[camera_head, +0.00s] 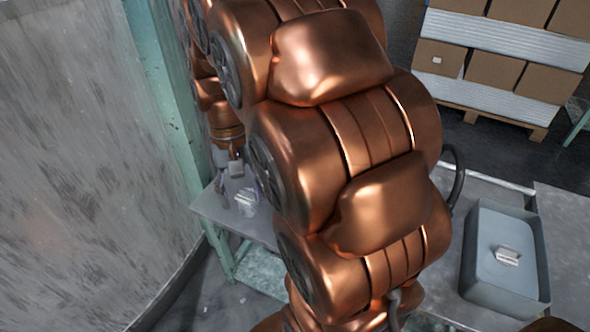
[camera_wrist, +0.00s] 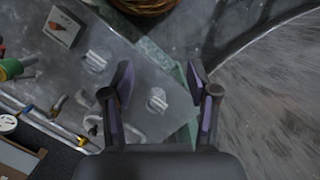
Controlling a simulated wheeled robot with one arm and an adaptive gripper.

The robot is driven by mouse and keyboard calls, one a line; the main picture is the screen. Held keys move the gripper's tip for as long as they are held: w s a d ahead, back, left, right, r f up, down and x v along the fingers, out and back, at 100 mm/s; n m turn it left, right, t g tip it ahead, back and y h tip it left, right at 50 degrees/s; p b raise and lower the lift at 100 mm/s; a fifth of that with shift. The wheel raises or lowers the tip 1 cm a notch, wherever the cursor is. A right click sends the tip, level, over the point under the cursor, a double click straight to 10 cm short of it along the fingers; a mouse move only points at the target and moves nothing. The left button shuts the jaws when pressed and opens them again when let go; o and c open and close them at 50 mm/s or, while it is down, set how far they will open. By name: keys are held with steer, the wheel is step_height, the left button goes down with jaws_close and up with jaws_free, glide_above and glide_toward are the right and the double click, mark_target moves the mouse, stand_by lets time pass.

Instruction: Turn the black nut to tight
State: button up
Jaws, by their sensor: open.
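I cannot clearly pick out the black nut. In the wrist view, several small dark fittings (camera_wrist: 27,109) sit among thin metallic or glass tubes (camera_wrist: 62,128) at the lower left, too small to identify. My gripper (camera_wrist: 160,76) is open, its two dark fingers wide apart with nothing gripped. Past the fingers, a small pale, shiny piece (camera_wrist: 157,101) lies on the grey tabletop (camera_wrist: 135,75). Another pale piece (camera_wrist: 96,61) lies left of the fingers. In the head view my arm hides most of the bench; my gripper is partly visible above the table corner (camera_head: 213,210).
A grey bin (camera_head: 482,297) with a pale object inside stands at the right in the head view. Boxes (camera_head: 495,72) are stacked on a pallet behind. A curved grey wall (camera_head: 75,150) and green post (camera_head: 165,90) stand close left of my arm. A small box (camera_wrist: 62,27) lies upper left.

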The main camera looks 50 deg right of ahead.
steer(key=w+d+f+m+y, duration=0.1)
steer(key=w+d+f+m, duration=0.1)
steer(key=d, duration=0.7)
steer(key=w+d+f+m+y, duration=0.1)
steer(key=w+d+f+m, duration=0.2)
steer(key=d, duration=0.6)
steer(key=w+d+f+m+y, duration=0.1)
steer(key=w+d+f+m, duration=0.2)
steer(key=d, duration=0.6)
steer(key=shift+w+d+f+t+b, duration=0.15)
steer(key=shift+w+d+f, duration=0.05)
steer(key=shift+w+f, duration=0.5)
steer(key=shift+w+d+f+t+b, duration=0.15)
steer(key=shift+w+d+f, duration=0.05)
steer(key=shift+w+f, duration=0.45)
steer(key=shift+s+d+f, duration=0.1)
steer(key=shift+d+f, duration=0.2)
steer(key=shift+f, duration=0.05)
steer(key=shift+p+x, duration=0.5)
steer(key=shift+x, duration=3.3)
steer(key=shift+c, duration=0.4)
jaws_close()
